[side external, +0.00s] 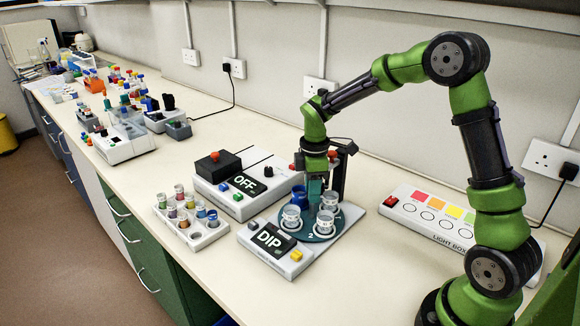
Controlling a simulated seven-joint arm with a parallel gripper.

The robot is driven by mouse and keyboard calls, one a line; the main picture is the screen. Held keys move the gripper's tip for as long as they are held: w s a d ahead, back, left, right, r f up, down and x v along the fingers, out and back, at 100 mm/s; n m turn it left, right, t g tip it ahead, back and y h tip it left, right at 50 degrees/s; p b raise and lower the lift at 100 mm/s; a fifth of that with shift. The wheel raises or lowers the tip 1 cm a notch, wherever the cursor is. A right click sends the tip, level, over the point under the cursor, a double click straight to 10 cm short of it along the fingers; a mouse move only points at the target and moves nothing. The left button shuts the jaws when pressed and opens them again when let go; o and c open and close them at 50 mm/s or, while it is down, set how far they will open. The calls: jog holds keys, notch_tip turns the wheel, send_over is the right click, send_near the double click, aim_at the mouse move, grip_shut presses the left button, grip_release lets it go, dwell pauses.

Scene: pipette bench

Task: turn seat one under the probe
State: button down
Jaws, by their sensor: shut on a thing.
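A teal round carousel (317,238) sits on the pale DIP unit (290,265). Several clear cups stand in its seats: one at the front left (291,217), one at the front (325,222), one at the right (329,201). A blue cup (299,195) stands at the back left. The numeral 2 shows near the front; a small mark near the right rim is hard to read. My gripper (315,190) points down over the carousel's middle, shut on a part there that its fingers mostly hide. The dark probe stand (341,172) rises behind; its tip is hidden.
A unit reading OFF (245,183) stands behind left, with a rack of small vials (190,220) in front of it. A light box (440,218) lies to the right. Other bench equipment is far left. The bench's front strip is clear.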

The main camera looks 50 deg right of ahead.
jog(key=shift+n, duration=1.8)
jog(key=c, duration=0.8)
grip_release()
notch_tip(320, 180, up, 17)
